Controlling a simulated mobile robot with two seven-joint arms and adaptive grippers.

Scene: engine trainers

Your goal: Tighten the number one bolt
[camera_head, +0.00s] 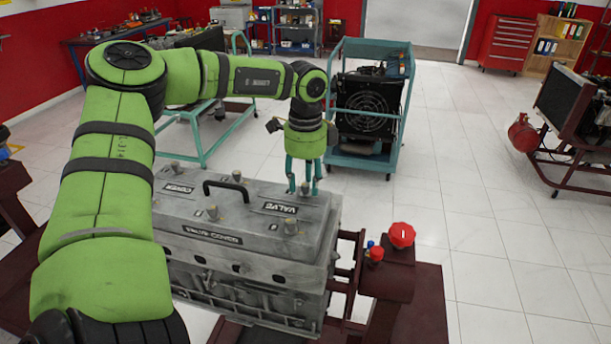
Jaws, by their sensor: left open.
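A grey engine block with a valve cover (240,225) stands on a dark red stand in the middle of the view. Several bolts rise from the cover's top: one at the near right (290,226), one at the near middle (212,212), one at the far middle (237,176) and one at the far left (175,167). No number shows on them, so I cannot tell which is number one. My left gripper (303,186) points down, open, over the cover's far right corner. A bolt head (305,188) shows between its fingers; I cannot tell whether they touch it. My right gripper is out of view.
A black handle (226,188) arches over the cover. Red knobs (402,234) sit on the stand to the right. A teal cart with a radiator fan (366,112) stands behind the gripper.

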